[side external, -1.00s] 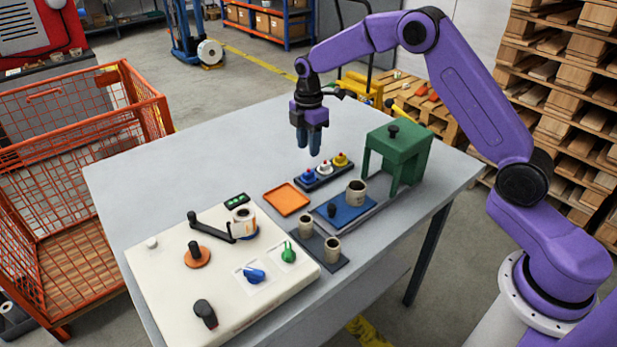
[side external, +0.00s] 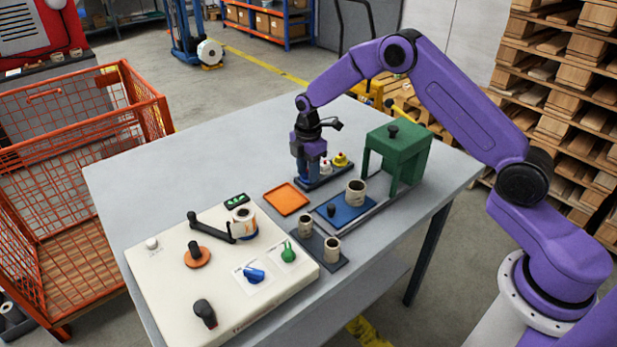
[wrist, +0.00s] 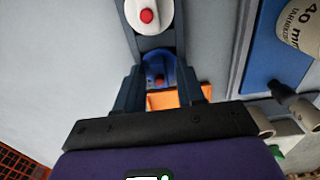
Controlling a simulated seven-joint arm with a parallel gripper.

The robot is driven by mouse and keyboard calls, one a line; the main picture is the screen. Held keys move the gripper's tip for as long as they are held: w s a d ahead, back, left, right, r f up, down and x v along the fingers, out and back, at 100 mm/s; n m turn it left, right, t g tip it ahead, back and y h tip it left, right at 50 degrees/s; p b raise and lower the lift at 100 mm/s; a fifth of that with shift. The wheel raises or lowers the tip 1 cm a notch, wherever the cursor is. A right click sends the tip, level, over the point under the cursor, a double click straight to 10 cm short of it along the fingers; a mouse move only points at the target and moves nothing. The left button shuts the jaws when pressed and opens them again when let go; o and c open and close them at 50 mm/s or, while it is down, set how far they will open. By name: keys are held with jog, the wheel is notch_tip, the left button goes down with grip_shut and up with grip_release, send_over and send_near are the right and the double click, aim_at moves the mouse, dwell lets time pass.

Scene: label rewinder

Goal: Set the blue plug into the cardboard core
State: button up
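The blue plug (wrist: 158,70) stands in the left end of the dark plug rack (side external: 334,178). My gripper (side external: 309,181) is lowered over that end and points down. In the wrist view its fingers (wrist: 159,82) straddle the blue plug, one on each side; they look open, and any contact is hard to make out. The side view hides the plug behind the fingers. A cardboard core (side external: 356,193) stands upright on the blue plate (side external: 337,217), right of my gripper; its printed side shows in the wrist view (wrist: 303,27).
White (side external: 325,167) and yellow (side external: 340,160) plugs share the rack. An orange tray (side external: 287,199) lies close in front. A green press frame (side external: 398,153) stands right. Two more cores (side external: 305,227) (side external: 332,249) stand on a dark plate. The rewinder (side external: 220,270) fills the table's front left.

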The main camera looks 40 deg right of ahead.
jog(key=shift+s+f, duration=0.15)
jog(key=shift+f, duration=0.3)
jog(key=c, duration=0.3)
jog(key=shift+d+r, duration=0.1)
jog(key=shift+r, duration=0.45)
grip_shut()
jog(key=shift+r, duration=2.6)
